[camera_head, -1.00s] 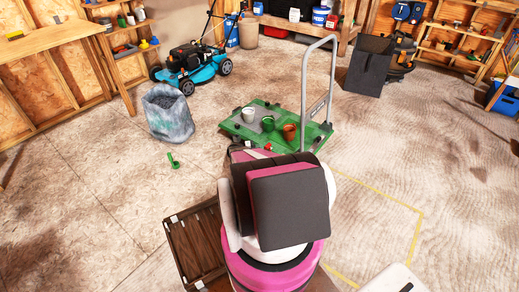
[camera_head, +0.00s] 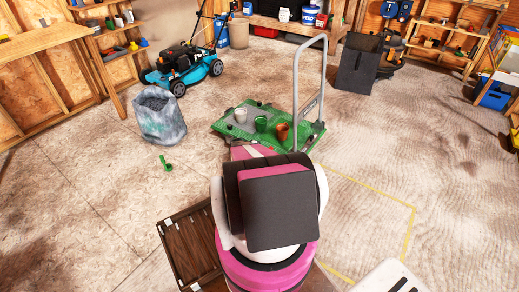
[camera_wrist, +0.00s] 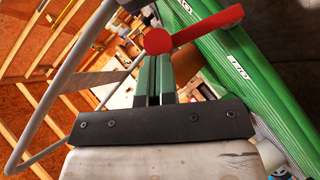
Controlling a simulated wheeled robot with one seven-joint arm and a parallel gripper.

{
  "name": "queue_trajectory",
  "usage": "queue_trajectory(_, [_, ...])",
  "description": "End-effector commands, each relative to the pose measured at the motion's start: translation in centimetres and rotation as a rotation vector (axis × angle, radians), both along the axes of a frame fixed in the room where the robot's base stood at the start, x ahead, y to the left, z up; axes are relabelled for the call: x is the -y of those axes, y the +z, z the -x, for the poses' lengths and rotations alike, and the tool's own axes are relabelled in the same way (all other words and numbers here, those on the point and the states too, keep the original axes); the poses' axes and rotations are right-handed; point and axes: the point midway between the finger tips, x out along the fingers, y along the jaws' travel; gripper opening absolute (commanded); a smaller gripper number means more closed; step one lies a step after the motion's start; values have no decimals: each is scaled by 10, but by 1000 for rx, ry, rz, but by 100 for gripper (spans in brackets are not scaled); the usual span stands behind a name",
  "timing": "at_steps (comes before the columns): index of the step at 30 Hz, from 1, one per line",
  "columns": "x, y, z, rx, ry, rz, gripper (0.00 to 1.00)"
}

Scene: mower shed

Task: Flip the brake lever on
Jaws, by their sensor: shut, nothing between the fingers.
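The red brake lever (camera_wrist: 207,28) shows in the wrist view, with a round red hub (camera_wrist: 158,41) at its left end. The lever reaches up and right from the hub, across the edge of the green platform cart (camera_wrist: 235,75). My gripper (camera_wrist: 155,65) is shut and empty, its fingertips just below the hub in the picture. I cannot tell whether they touch it. In the head view the cart (camera_head: 222,127) stands ahead of my arm, and my arm hides its near edge, the lever and most of the gripper.
A white pot (camera_head: 240,115), a green pot (camera_head: 261,124) and a terracotta pot (camera_head: 282,131) stand on the cart. Its tall grey handle (camera_head: 296,90) rises at the right. A grey bag (camera_head: 160,117) and a small green tool (camera_head: 166,163) are left. Open floor lies right.

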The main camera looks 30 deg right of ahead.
Motion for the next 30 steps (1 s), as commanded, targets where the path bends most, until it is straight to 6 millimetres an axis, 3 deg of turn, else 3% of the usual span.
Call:
queue_trajectory(12, [6,-2,15,35,1,-14,0])
queue_trajectory(30, [7,-2,16,33,1,-14,0])
